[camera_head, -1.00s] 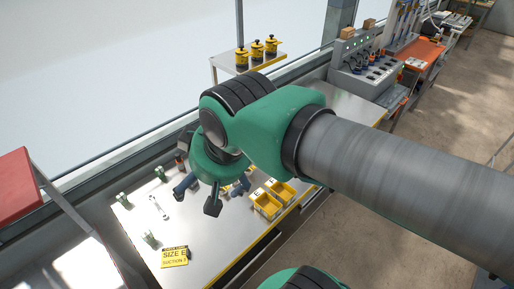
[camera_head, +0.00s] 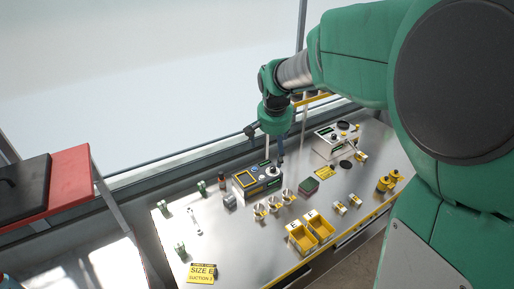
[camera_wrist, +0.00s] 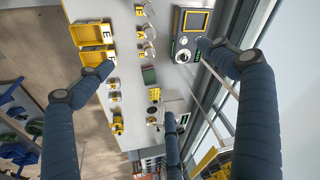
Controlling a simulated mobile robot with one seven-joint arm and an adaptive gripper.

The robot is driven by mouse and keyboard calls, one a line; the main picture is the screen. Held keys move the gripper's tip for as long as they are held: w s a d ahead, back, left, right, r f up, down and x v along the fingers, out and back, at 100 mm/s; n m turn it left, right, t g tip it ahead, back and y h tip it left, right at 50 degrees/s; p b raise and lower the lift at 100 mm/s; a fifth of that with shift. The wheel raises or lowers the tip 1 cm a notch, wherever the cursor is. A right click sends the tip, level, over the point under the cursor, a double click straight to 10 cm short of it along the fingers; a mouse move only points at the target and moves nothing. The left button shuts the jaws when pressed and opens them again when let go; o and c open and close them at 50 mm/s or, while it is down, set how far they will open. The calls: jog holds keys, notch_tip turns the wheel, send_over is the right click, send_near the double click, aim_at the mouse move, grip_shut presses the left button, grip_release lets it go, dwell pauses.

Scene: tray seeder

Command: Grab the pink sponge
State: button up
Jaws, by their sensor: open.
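My gripper (camera_head: 266,146) is open and empty, with its fingers hanging above the back part of the bench (camera_head: 225,245). In the wrist view its blue fingers (camera_wrist: 156,55) are spread wide over the bench, with nothing between them. No plainly pink sponge stands out. A small dark green block with a reddish edge (camera_head: 309,185) lies near the middle of the bench, to the right of and below my gripper in the head view. It also shows as a green block in the wrist view (camera_wrist: 149,75). I cannot tell whether it is the sponge.
A grey device with a yellow-framed panel (camera_head: 258,180) stands below my gripper. Small cups (camera_head: 273,203) stand in front of it. Two yellow bins (camera_head: 312,230) sit at the front edge. Another device (camera_head: 337,140) and yellow bottles (camera_head: 387,182) stand to the right. Windows run behind.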

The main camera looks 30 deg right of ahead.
jog(key=w+d+f+m+g, duration=0.2)
jog(key=d+f+m, duration=0.5)
jog(key=d+f, duration=1.7)
jog(key=shift+w+d, duration=0.7)
jog(key=shift+d, duration=0.05)
jog(key=shift+f, duration=0.15)
jog(key=b, duration=0.1)
send_over(311, 185)
jog(key=a, duration=0.1)
jog(key=shift+s+f, duration=0.1)
jog(key=shift+f, duration=4.1)
jog(key=shift+f, duration=0.15)
jog(key=shift+d+f+b, duration=0.25)
jog(key=shift+f+b, duration=0.15)
jog(key=shift+f, duration=0.8)
jog(key=shift+d+f+b, duration=0.2)
jog(key=shift+f+b, duration=0.2)
jog(key=shift+f, duration=0.8)
jog(key=c, duration=0.8)
